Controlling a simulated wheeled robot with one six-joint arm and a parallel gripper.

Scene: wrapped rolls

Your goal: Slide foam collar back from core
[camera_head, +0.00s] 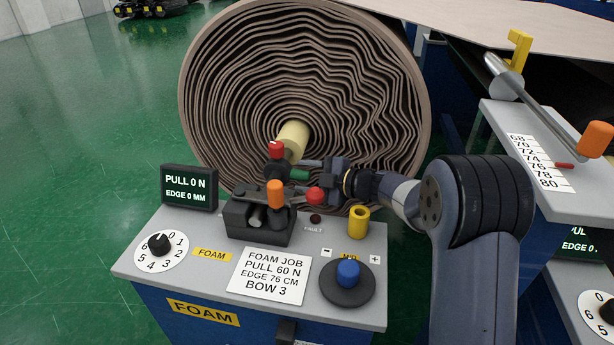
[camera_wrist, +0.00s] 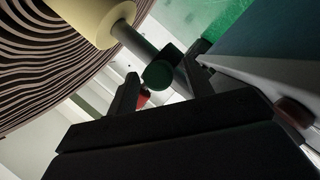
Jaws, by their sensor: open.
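A large brown roll of wrapped layers (camera_head: 225,85) stands behind the control console. A cream cylinder (camera_head: 293,136) sticks out of its centre; it also shows in the wrist view (camera_wrist: 95,18). In the wrist view a thinner grey shaft (camera_wrist: 133,40) runs from the cream cylinder to a dark green end piece (camera_wrist: 160,70). The green piece also shows in the head view (camera_head: 299,174). My gripper (camera_head: 302,173) is open, with its fingers on either side of the green piece. I cannot tell whether they touch it. I cannot tell which part is the collar.
Just below is the console (camera_head: 205,250) with an orange-handled lever (camera_head: 275,194), a red knob (camera_head: 315,195), a yellow cup (camera_head: 358,220) and a blue knob (camera_head: 348,272). Its display (camera_head: 189,188) reads pull 0 N, edge 0 mm. Green floor lies open at left.

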